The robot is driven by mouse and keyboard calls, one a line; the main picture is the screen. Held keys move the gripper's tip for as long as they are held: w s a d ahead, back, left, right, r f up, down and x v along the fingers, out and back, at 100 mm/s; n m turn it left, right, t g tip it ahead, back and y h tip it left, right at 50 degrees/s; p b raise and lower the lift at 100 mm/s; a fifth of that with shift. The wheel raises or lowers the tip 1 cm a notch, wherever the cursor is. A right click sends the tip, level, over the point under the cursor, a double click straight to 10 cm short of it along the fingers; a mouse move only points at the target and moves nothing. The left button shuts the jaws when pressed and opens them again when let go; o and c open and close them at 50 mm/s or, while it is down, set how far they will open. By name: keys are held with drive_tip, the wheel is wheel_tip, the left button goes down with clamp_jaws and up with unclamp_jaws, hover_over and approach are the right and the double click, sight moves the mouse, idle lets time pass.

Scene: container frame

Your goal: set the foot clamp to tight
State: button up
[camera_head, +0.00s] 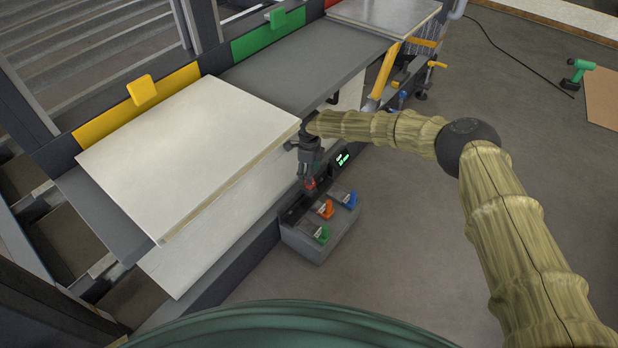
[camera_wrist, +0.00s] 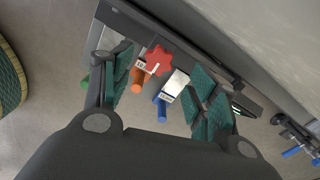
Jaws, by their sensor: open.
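A red star-shaped knob (camera_wrist: 158,60) shows in the wrist view between my fingers, towards their tips; a bit of red (camera_head: 310,184) shows below my gripper in the head view. I cannot tell for certain that this knob is the foot clamp. My gripper (camera_wrist: 165,76) is open, its teal-padded fingers apart on either side, with no visible grip on the knob. In the head view my gripper (camera_head: 309,178) points down beside the low rail at the board's right edge.
A grey box (camera_head: 318,240) carries green (camera_head: 321,234), orange (camera_head: 326,209) and blue (camera_head: 350,200) levers close to my gripper. A small green-lit display (camera_head: 342,159) is on the rail. A pale board (camera_head: 190,150) lies left.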

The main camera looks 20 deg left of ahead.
wheel_tip(320, 180, up, 7)
drive_tip(key=shift+r, duration=0.15)
idle(0.4)
